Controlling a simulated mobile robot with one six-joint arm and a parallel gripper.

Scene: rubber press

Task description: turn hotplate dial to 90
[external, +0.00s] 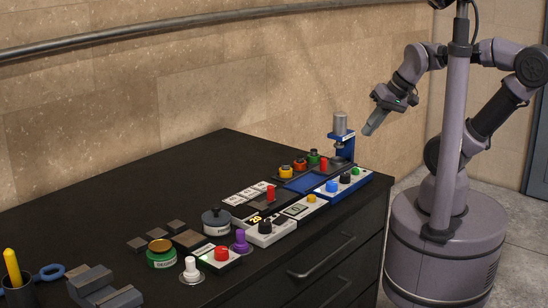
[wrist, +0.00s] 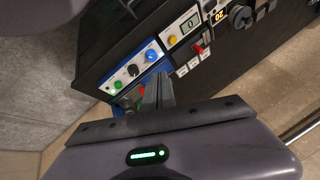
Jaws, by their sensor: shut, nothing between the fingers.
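A white box (external: 271,237) with a black dial (external: 265,227) and yellow digits, of which "20" is readable, sits near the counter's front edge. I take it for the hotplate control, though no label naming it is legible. In the wrist view the dial (wrist: 240,17) and digits (wrist: 218,16) are at the top right, partly cut by the frame edge. My gripper (external: 370,131) is shut and empty, in the air at the counter's far right end, well away from the dial. In the wrist view its fingers (wrist: 157,90) are together in front of the blue-and-white panel.
A yellow-button box (external: 305,207), a red-handled switch (external: 270,194) and a purple knob (external: 240,241) stand near the dial box.

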